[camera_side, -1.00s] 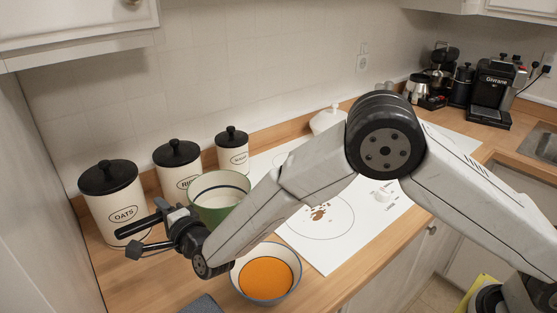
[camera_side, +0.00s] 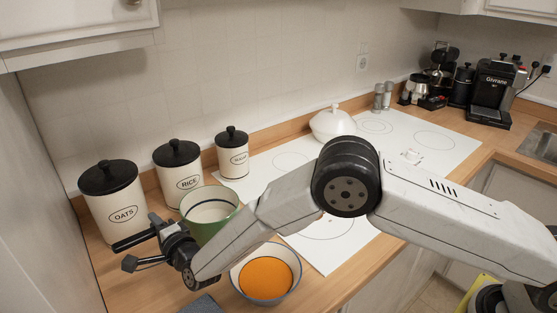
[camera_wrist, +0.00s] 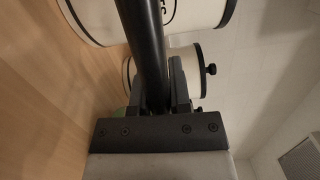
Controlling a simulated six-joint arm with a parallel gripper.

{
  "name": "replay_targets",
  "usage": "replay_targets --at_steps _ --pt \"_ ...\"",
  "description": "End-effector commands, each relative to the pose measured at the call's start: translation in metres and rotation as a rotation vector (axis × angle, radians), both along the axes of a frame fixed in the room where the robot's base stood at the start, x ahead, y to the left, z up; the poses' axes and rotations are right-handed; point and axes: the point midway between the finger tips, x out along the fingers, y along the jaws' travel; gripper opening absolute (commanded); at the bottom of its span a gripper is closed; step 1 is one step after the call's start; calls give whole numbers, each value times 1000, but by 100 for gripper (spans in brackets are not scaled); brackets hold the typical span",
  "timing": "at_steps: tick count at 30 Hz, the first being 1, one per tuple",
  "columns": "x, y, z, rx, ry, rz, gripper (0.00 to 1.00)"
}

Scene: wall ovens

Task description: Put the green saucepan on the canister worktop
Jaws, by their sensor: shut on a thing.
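The green saucepan (camera_side: 200,233) has a pale inside and a long black handle (camera_side: 128,242). It is upright in front of the rice and sugar canisters. My gripper (camera_side: 165,231) is shut on the handle, left of the pan. In the wrist view the fingers (camera_wrist: 160,92) close around the dark handle (camera_wrist: 146,40), and only a green sliver of the pan (camera_wrist: 119,115) shows. The canister worktop (camera_side: 150,279) is the wooden counter at left. The pan's base is partly hidden by my arm, so I cannot tell whether it touches the wood.
The oats (camera_side: 122,214), rice (camera_side: 187,184) and sugar (camera_side: 234,160) canisters stand along the wall. A bowl of orange food (camera_side: 266,279) is close in front of the pan. The white cooktop (camera_side: 400,154) lies right, with a lidded white dish (camera_side: 332,125).

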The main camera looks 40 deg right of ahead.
Motion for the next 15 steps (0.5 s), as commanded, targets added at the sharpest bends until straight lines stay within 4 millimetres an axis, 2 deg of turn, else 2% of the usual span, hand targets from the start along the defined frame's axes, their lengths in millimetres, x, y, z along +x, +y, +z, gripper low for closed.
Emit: replay_targets --at_steps 5,15 --pt "0 0 -13 0 -5 1 0" --pt "0 1 -15 1 -5 2 0"
